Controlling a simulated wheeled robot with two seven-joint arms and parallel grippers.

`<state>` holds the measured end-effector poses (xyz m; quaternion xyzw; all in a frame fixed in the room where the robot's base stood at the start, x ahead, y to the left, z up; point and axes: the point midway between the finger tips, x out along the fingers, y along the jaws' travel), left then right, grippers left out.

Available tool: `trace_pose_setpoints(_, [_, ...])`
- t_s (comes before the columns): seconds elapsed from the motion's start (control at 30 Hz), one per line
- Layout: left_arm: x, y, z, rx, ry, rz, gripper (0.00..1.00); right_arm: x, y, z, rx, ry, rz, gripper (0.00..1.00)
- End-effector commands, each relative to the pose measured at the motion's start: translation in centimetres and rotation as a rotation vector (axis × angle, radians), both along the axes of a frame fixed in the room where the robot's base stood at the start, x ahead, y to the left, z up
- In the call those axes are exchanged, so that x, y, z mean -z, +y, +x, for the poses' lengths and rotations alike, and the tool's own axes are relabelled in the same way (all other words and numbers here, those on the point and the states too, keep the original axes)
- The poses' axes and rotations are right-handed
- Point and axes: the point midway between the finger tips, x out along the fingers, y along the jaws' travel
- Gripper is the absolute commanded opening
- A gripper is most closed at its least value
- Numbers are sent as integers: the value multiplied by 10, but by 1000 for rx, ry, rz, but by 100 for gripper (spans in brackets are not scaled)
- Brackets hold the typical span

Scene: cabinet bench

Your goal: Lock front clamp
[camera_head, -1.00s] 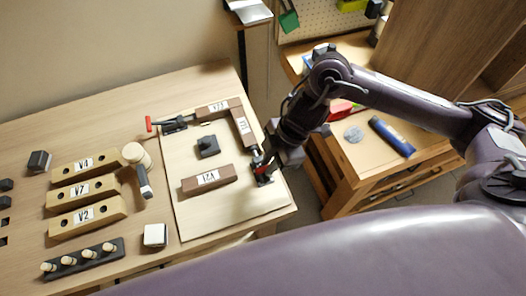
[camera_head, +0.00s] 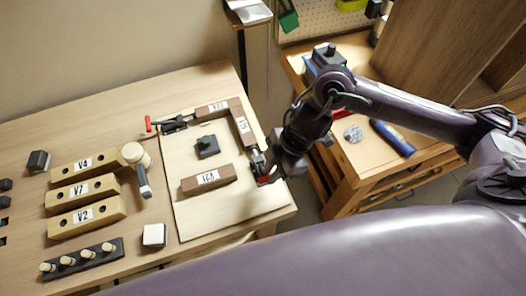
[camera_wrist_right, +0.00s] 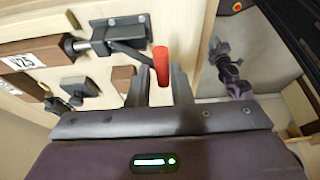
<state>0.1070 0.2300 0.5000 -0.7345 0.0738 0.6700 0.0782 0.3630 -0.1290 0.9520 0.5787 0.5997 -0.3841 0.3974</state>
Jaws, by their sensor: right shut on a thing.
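The front clamp (camera_head: 257,160) is a metal toggle clamp at the right edge of the pale board (camera_head: 202,230). In the right wrist view its metal body (camera_wrist_right: 105,38) carries a black-tipped plunger pointing at a brown block (camera_wrist_right: 40,57); the tip is at or very near the block. Its red handle (camera_wrist_right: 161,66) stands between the fingers of my right gripper (camera_wrist_right: 160,82), which is shut on it. In the head view my right gripper (camera_head: 268,177) covers part of the clamp. My left gripper is not in view.
Brown blocks (camera_head: 208,180) and a small black piece (camera_head: 207,146) lie on the board. A second red-handled clamp (camera_head: 172,124) sits at its back left. Wooden blocks (camera_head: 84,190), a mallet (camera_head: 137,158) and a peg rack (camera_head: 84,258) are left. A side bench (camera_head: 375,165) is right.

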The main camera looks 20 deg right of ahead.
Motion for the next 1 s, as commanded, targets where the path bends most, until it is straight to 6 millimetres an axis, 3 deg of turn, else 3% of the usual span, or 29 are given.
trace_pose_setpoints(0.4, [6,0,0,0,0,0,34,15,0,-9,1,3,1,12])
trace_pose_setpoints(0.87, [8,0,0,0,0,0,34,18,0,-10,3,-3,2,12])
trace_pose_setpoints(0.9, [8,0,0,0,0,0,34,19,0,-11,3,-3,2,21])
trace_pose_setpoints(1.0, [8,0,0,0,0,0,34,18,0,-10,3,-3,2,34])
